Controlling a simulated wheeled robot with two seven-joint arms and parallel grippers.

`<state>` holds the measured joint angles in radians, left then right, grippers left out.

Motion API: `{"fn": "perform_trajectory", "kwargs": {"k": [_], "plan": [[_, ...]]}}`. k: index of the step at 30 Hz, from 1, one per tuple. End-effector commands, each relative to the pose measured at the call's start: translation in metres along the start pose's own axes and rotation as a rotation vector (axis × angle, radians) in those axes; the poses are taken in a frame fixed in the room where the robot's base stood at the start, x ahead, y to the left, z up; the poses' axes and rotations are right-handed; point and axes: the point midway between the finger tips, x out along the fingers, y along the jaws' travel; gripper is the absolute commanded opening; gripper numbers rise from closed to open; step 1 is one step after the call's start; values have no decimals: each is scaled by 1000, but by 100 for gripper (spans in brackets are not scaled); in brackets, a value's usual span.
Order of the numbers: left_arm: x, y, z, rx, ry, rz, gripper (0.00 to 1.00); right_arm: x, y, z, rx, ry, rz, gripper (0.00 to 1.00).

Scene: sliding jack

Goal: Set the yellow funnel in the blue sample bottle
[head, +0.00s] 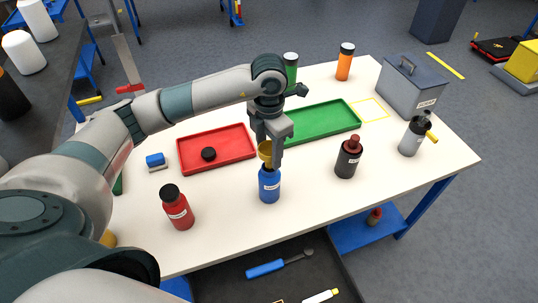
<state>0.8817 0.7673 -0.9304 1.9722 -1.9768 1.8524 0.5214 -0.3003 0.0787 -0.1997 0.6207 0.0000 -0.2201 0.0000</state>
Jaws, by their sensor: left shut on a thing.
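The blue sample bottle (269,185) stands upright on the white table, near the middle of its front part. My left gripper (268,151) is directly above it, pointing down, and is shut on the yellow funnel (265,152). The funnel is at the mouth of the blue bottle, partly covered by the gripper finger. I cannot tell how far its spout reaches into the neck. My right gripper is not in view.
A red bottle (177,208) stands left and a dark bottle (347,158) right of the blue one. Behind are a red tray (190,161) with a black cap and a green tray (335,119). A grey box (412,88) and grey bottle (412,138) stand right.

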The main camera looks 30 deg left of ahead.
Motion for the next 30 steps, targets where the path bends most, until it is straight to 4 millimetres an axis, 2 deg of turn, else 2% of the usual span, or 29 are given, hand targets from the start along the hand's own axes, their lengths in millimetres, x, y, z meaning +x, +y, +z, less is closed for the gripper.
{"fn": "perform_trajectory", "kwargs": {"k": [3,7,21,22,24,30], "plan": [[12,0,-1,-3,3,-2,23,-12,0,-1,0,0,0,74],[23,0,0,-1,1,0,23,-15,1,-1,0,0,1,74],[30,0,0,-1,0,0,23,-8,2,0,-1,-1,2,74],[29,0,0,-1,0,0,50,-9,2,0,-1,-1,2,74],[28,0,0,-1,0,0,64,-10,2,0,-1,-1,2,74],[28,0,0,-1,0,0,64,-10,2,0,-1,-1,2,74]]}}
